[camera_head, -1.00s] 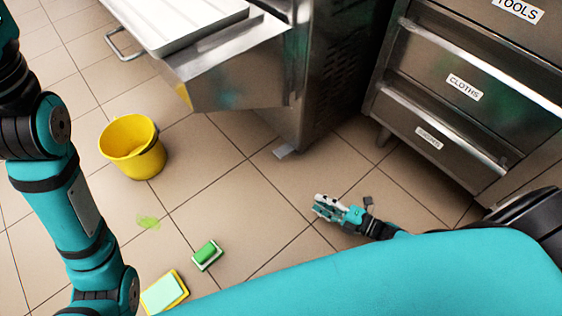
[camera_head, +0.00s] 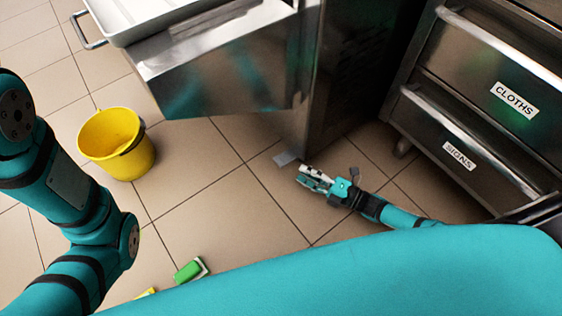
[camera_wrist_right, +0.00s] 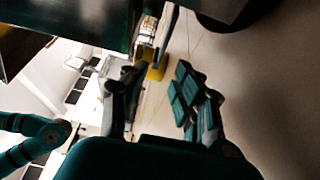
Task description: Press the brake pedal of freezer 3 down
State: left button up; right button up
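The brake pedal (camera_head: 285,158) is a small flat grey plate low at the foot of the steel freezer (camera_head: 335,75), just above the floor. My right gripper (camera_head: 304,177) is low beside it, its fingertips just right of and nearer than the plate; I cannot tell whether they touch. In the right wrist view my right gripper (camera_wrist_right: 155,88) has its two dark fingers apart with nothing between them. I cannot make out the pedal in that view. My left arm is at the left, its gripper outside the picture. No freezer number is readable.
A steel drawer cabinet (camera_head: 480,110) with labels CLOTHS and SIGNS stands close right of my right arm. A yellow bucket (camera_head: 117,145) and a green sponge (camera_head: 189,270) are on the tiled floor at left. A tray (camera_head: 165,15) sits at the freezer's front.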

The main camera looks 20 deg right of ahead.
aim_at(281, 161)
jog(key=b+x, duration=0.2)
jog(key=x, duration=0.6)
jog(key=shift+s+f+b, duration=0.1)
jog(key=shift+b, duration=0.2)
jog(key=shift+w+a, duration=0.4)
jog(key=shift+w, duration=0.05)
grip_shut()
